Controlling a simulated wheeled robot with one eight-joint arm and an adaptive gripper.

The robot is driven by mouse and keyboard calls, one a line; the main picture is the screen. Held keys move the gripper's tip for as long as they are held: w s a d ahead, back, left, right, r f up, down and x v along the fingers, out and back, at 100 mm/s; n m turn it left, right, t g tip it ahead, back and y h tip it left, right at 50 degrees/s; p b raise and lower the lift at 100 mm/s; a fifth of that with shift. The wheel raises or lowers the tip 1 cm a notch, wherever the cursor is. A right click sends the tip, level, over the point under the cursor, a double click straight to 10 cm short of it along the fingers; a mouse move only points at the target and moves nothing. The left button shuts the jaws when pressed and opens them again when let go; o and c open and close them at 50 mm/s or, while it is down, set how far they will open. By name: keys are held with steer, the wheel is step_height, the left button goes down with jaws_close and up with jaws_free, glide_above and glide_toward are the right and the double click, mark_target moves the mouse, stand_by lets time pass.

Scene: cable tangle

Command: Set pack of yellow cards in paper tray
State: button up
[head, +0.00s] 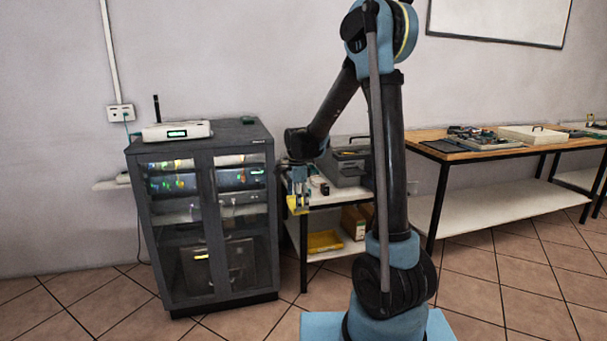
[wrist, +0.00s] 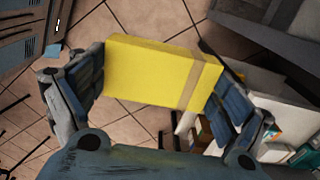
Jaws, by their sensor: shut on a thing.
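The pack of yellow cards (wrist: 150,75) is a yellow block with a tan band near its right end. My gripper (wrist: 155,85) is shut on it, one blue-padded finger at each end. In the head view my gripper (head: 299,190) hangs between the dark cabinet and the small table, with the yellow pack (head: 295,205) at its tip, in front of the table's left end and above the floor. I cannot tell for sure which thing is the paper tray; a flat yellow thing (head: 325,241) lies on the small table's lower shelf.
A dark glass-door cabinet (head: 207,225) with a white router (head: 177,131) on top stands close left of my gripper. A grey machine (head: 347,166) is on the small table, with brown boxes (head: 355,221) on its lower shelf. A wooden table (head: 480,150) stands right.

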steer(key=w, duration=0.1)
steer(key=w+d+f+n, duration=0.1)
steer(key=shift+w+d+f, duration=0.2)
steer(key=shift+w+f, duration=0.1)
steer(key=w+d+f+n, duration=0.4)
steer(key=w+d+n, duration=0.25)
steer(key=d, duration=0.35)
steer(key=w+d+f+n, duration=0.4)
steer(key=w+d+n, duration=0.25)
steer(key=d, duration=0.35)
steer(key=s+f, duration=0.6)
steer(key=f, duration=0.1)
steer(key=shift+s+f+n, duration=0.25)
steer(key=shift+f+n, duration=0.05)
